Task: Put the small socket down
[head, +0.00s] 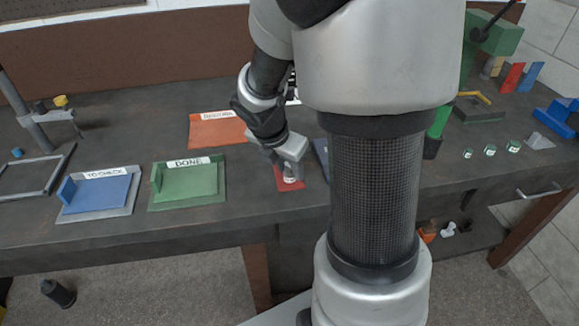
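My gripper (290,170) points down over a small red pad (282,186) near the front edge of the bench, left of my arm's thick column. A small silvery piece, which looks like the small socket (291,179), shows right at the fingertips, over the red pad. The view is too small to tell whether the fingers are closed on it or whether it touches the pad. The gripper body hides the piece's upper part.
A green DONE tray (188,185) and a blue TO CHECK tray (97,194) lie to the left. An orange labelled mat (215,130) lies behind. Several small green-and-white items stand at right, near a blue holder (556,117). My arm hides the bench's middle.

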